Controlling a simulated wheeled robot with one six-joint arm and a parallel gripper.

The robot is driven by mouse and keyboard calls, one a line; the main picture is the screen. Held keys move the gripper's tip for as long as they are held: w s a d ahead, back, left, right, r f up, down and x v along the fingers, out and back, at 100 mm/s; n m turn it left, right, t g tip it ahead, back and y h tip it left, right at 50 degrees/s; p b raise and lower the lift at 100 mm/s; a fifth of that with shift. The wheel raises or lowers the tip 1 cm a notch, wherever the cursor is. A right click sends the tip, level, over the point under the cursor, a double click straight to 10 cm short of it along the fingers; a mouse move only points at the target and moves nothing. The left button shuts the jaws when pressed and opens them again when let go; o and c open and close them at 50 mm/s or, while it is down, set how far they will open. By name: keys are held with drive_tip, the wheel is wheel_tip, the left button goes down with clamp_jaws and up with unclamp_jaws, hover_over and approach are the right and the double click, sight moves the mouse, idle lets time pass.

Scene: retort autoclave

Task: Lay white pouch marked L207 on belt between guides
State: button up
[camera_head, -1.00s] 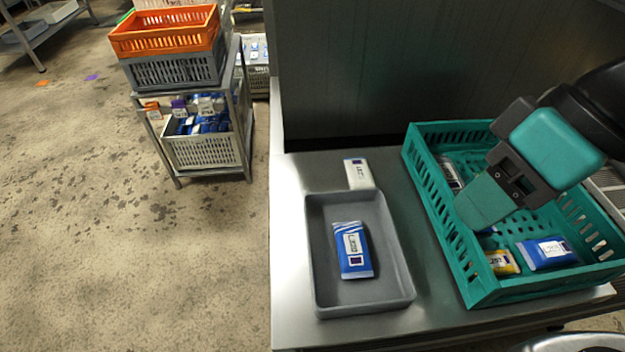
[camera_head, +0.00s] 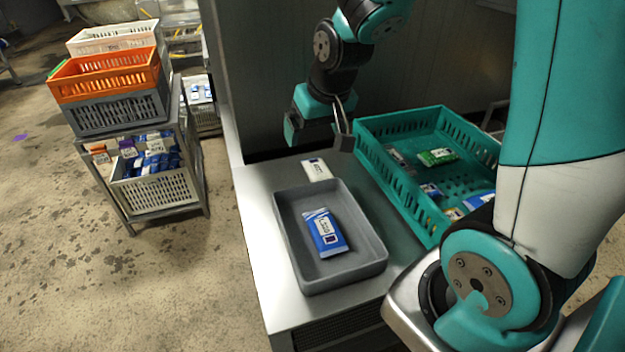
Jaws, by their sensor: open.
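A white pouch (camera_head: 317,169) with a small dark-printed label lies on the steel table, just behind the grey tray; its marking is too small to read. My gripper (camera_head: 318,136) hangs above and behind this pouch, pointing down, with its fingers spread and nothing between them. It looks apart from the pouch. No belt or guides can be made out in this view.
A grey tray (camera_head: 283,226) holds a blue-and-white pouch (camera_head: 325,232). A teal crate (camera_head: 385,178) with several pouches, one of them green (camera_head: 437,156), stands to the right. A dark wall rises behind the table. A cart with an orange crate (camera_head: 105,77) stands at left.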

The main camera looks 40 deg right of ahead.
drive_tip(key=m+h, duration=0.1)
approach(319, 170)
drive_tip(key=x, duration=0.4)
drive_tip(key=shift+a, duration=0.15)
drive_tip(key=shift+p+x, duration=0.4)
drive_tip(key=shift+x, duration=2.45)
drive_tip(key=shift+s, duration=0.15)
drive_tip(key=c, duration=1.1)
drive_tip(key=shift+r, duration=0.1)
drive_tip(key=shift+s+r, duration=0.1)
drive_tip(key=shift+r, duration=9.8)
